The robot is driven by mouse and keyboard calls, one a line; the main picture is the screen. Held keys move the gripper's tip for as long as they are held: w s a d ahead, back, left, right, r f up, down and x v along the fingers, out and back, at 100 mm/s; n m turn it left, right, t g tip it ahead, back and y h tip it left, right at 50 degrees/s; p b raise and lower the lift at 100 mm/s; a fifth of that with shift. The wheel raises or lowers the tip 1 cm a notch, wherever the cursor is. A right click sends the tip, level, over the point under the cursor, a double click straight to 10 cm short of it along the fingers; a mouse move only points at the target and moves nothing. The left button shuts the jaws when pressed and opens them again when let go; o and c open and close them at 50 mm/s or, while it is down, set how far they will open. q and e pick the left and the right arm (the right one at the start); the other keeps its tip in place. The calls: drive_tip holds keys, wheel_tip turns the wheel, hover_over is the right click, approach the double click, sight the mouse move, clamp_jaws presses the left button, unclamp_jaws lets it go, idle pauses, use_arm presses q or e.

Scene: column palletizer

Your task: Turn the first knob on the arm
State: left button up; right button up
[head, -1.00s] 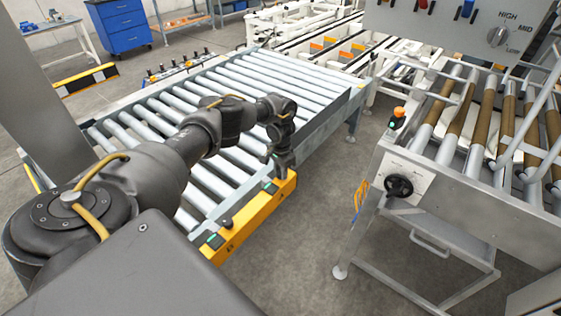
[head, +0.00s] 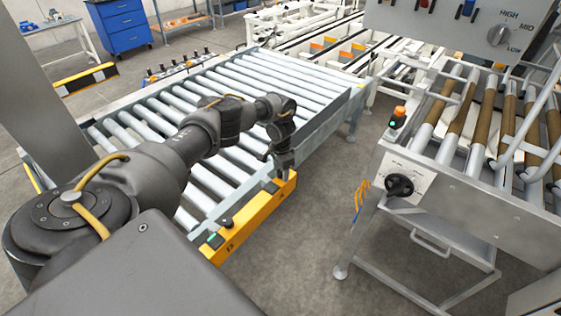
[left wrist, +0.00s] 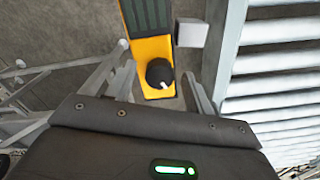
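A yellow arm (head: 250,219) runs along the near side of the roller conveyor. In the left wrist view, a round black knob (left wrist: 160,73) with a white mark sits near the end of this yellow arm (left wrist: 149,48). My left gripper (head: 284,176) is over the far end of the arm in the head view, where it hides that knob. In the left wrist view its fingers (left wrist: 157,74) are spread, one on each side of the knob, with visible gaps; contact is not seen. Another dark knob (head: 226,224) stands at the arm's near end. My right gripper is not in view.
The roller conveyor (head: 352,100) lies beside and beyond the arm. A grey machine at right has a black dial (head: 399,185) and an orange-topped light (head: 399,113). A panel above it carries a selector knob (head: 498,36). Floor is clear between conveyor and machine.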

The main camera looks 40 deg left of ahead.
sight(281, 171)
use_arm(q)
drive_tip(key=shift+r, duration=0.1)
wheel_tip(281, 171, up, 11)
idle(0.6)
drive_tip(key=shift+f, duration=0.2)
